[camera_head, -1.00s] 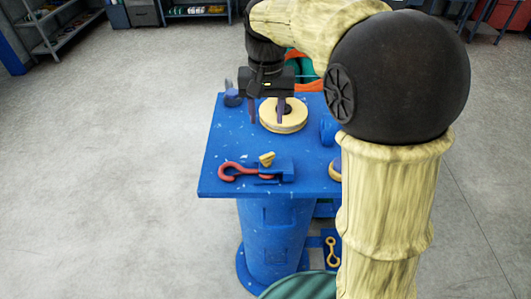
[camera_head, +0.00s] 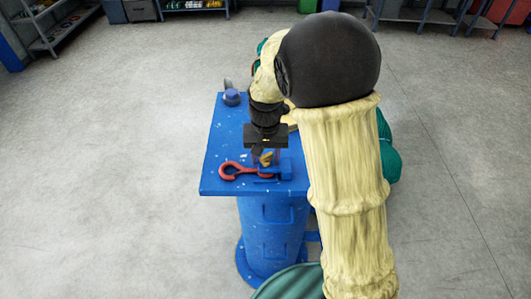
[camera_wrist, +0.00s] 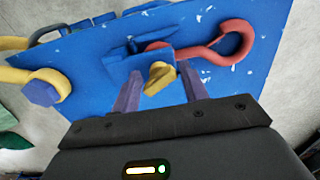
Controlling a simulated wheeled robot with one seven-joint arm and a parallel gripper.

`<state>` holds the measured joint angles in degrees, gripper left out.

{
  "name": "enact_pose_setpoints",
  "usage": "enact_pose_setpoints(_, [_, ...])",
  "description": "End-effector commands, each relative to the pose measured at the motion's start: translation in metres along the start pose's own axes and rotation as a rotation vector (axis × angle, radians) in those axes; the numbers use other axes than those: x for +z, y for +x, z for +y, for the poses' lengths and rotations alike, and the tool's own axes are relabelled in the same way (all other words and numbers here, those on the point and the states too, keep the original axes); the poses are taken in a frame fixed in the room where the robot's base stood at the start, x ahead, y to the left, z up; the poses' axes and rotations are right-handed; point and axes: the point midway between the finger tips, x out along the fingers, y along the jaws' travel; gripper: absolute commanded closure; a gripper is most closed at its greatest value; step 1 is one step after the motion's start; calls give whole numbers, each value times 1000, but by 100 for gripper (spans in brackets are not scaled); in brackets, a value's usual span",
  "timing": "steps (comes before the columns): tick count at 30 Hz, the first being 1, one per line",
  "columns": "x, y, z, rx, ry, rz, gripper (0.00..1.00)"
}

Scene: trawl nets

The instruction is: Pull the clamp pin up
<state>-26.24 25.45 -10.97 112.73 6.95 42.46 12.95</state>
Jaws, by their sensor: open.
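The clamp pin, a small yellow knob (camera_head: 266,158), stands on the blue clamp (camera_head: 285,172) near the front edge of the blue table. In the wrist view the pin (camera_wrist: 160,78) shows between my two purple fingers, and the clamp (camera_wrist: 122,65) lies beyond them. A red hook (camera_head: 228,171) has its shank at the clamp, and its curved end (camera_wrist: 238,33) points away. My gripper (camera_head: 266,158) is open, pointing down over the clamp, with a finger on either side of the pin. I cannot tell whether the fingers touch it.
The blue table (camera_head: 222,140) stands on a round blue pedestal. A blue knob (camera_head: 232,97) is at its far left corner. In the wrist view a yellow shackle with a blue bolt (camera_wrist: 40,92) lies at the left. My arm hides the table's right side.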

Motion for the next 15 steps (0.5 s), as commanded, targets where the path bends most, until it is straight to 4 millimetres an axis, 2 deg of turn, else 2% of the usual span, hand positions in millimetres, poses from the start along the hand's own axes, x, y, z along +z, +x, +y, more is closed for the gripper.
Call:
enact_pose_setpoints(5, [0,0,1,0,2,0,56])
enact_pose_setpoints(12, [-1,0,2,-1,4,1,100])
enact_pose_setpoints(15, [-1,-2,2,-1,4,1,100])
